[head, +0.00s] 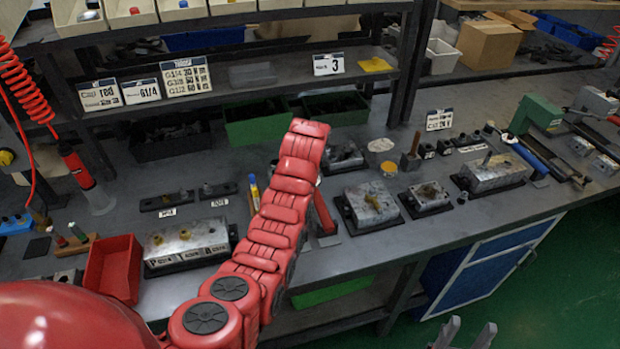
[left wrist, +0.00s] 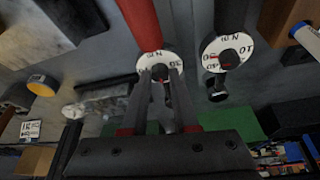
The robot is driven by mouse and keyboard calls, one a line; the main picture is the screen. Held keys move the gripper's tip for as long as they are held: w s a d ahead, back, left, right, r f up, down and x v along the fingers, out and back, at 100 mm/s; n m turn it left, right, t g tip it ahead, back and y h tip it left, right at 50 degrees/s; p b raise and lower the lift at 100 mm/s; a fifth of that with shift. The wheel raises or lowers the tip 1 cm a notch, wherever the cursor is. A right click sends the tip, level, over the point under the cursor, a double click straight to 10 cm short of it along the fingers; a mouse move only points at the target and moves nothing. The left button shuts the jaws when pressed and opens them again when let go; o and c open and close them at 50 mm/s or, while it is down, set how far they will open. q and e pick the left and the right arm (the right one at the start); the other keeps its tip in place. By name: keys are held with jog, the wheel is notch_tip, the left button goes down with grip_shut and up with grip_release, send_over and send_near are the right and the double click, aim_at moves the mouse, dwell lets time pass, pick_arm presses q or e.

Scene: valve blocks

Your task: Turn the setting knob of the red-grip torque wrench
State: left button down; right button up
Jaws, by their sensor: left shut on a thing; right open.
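In the left wrist view, the red-grip torque wrench (left wrist: 139,22) comes in from the top. Its round white setting dial (left wrist: 145,62) carries black marks and a small dark knob with a red mark. My left gripper (left wrist: 161,78) is shut on this knob, one finger on each side. In the head view my red left arm hides that gripper, and a red grip (head: 323,213) shows just right of the arm. My right gripper (head: 466,335) shows only its two fingertips at the bottom edge, apart and empty, in front of the bench.
A second dial (left wrist: 218,52) sits close beside the first in the left wrist view. On the bench (head: 370,262) are a valve block (head: 188,243) at left and further metal blocks (head: 372,203) at right. A red bin (head: 112,268) stands at left.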

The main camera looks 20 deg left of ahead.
dwell(0.3)
pick_arm(q)
jog(key=c, duration=0.7)
grip_release()
jog(key=shift+r, duration=0.3)
jog(key=b+v, duration=0.1)
jog(key=v, duration=0.3)
jog(key=shift+d+r+b, duration=0.15)
jog(key=shift+b, duration=0.15)
jog(key=p+v, duration=1.2)
jog(key=p, duration=0.1)
jog(key=shift+r, duration=0.25)
